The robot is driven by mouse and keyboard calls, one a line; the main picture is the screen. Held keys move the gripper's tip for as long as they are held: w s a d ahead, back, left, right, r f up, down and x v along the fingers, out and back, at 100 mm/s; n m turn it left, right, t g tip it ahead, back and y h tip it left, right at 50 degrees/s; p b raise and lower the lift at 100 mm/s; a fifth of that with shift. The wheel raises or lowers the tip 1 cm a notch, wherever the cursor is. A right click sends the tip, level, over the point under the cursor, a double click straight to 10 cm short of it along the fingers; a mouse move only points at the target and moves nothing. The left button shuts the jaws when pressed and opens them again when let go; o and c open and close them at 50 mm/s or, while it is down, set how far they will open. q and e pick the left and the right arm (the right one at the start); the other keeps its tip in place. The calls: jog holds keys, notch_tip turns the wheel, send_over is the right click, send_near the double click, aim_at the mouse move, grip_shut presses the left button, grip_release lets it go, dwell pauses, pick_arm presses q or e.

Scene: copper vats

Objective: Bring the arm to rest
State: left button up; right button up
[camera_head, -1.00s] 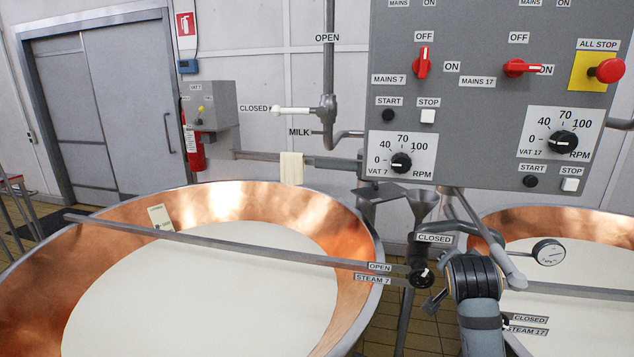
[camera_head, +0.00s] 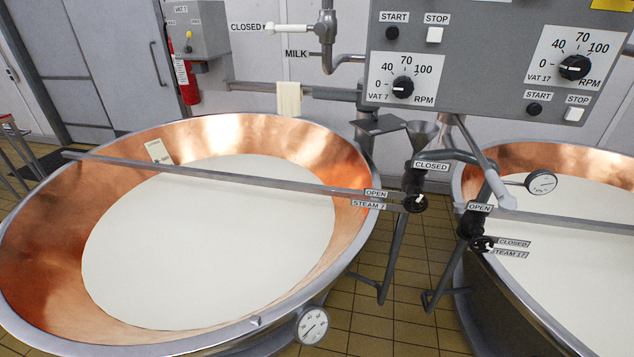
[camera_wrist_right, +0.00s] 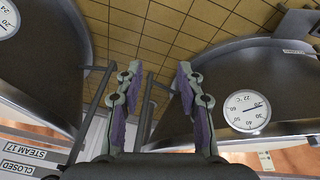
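My right gripper (camera_wrist_right: 160,78) shows in the right wrist view. Its two fingers with purple pads stand apart, with tiled floor and dark bent pipes seen between and beyond them; nothing is held. It hangs between the dark outer walls of two vats, with a dial thermometer (camera_wrist_right: 247,111) to the right of the fingers. No arm or gripper of mine shows in the head view, and my left gripper is in neither view.
A copper vat (camera_head: 347,213) of milk fills the left of the head view; another vat (camera_head: 497,283) stands at right. Steam pipes and valves (camera_head: 414,203) rise between them. A grey control panel (camera_head: 480,62) hangs above. Tiled floor (camera_head: 345,307) shows between the vats.

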jog(key=s+d+f+g, duration=0.1)
jog(key=s+f, duration=0.3)
jog(key=f, duration=0.8)
jog(key=s+d+f, duration=0.1)
jog(key=s+f, duration=0.3)
jog(key=f, duration=0.8)
jog(key=s+f+g, duration=0.1)
jog(key=s+f, duration=0.8)
jog(key=s, duration=0.5)
jog(key=shift+s+d, duration=0.15)
jog(key=shift+d, duration=0.25)
jog(key=shift+f, duration=0.1)
jog(key=shift+c, duration=0.3)
